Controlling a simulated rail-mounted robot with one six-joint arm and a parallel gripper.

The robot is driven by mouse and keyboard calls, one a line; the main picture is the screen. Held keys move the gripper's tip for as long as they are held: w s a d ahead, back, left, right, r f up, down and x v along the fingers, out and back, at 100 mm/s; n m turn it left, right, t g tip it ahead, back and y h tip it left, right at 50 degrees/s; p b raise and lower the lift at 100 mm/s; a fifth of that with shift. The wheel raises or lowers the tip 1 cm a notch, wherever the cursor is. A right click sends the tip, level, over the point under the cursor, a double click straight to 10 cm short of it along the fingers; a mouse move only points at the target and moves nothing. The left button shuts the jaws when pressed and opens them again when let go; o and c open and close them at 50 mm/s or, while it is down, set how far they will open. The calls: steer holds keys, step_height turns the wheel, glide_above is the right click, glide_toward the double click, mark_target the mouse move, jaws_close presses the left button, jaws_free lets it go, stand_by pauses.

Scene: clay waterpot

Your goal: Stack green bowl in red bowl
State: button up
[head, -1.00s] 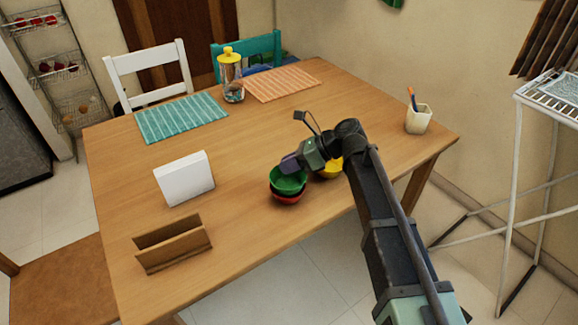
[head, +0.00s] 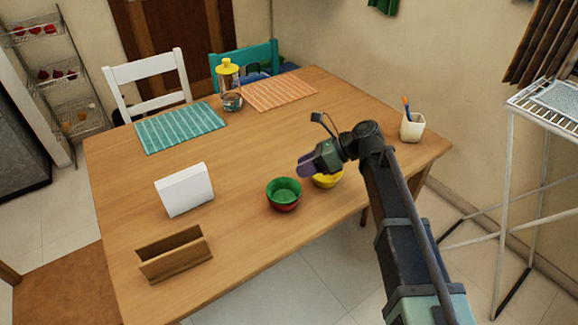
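The green bowl (head: 284,188) sits inside the red bowl (head: 285,207) on the table near its front edge. Only a low outer part of the red bowl shows below the green one. My gripper (head: 303,168) is above and to the right of the two bowls, apart from them. Its purple fingers show side-on and overlap each other, so the gap between them cannot be made out. No object shows in them.
A yellow bowl (head: 326,181) stands just right of the stacked bowls, partly behind my gripper. A white box-like object (head: 185,190) and a brown holder (head: 175,255) stand to the left. A cup (head: 412,126) stands at the right edge. The table (head: 225,235) is clear around them.

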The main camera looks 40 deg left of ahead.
steer(key=p+v, duration=0.2)
steer(key=v, duration=0.4)
steer(key=s+d+f+n+t+h, duration=0.25)
steer(key=d+n, duration=0.25)
steer(key=d, duration=1)
steer(key=s+d+f+n+t+h, duration=0.25)
steer(key=d+n+h, duration=0.2)
steer(key=d, duration=1.05)
steer(key=s+d+f+n+t+h, duration=0.1)
steer(key=d+f+n+t+h, duration=0.3)
steer(key=d, duration=1.1)
step_height(320, 180, up, 13)
steer(key=n+g+y+p, duration=0.1)
steer(key=p, duration=1.1)
steer(key=shift+s+a+r+g+y+p, duration=0.15)
steer(key=shift+a+g+y+p, duration=0.15)
steer(key=shift+g, duration=0.1)
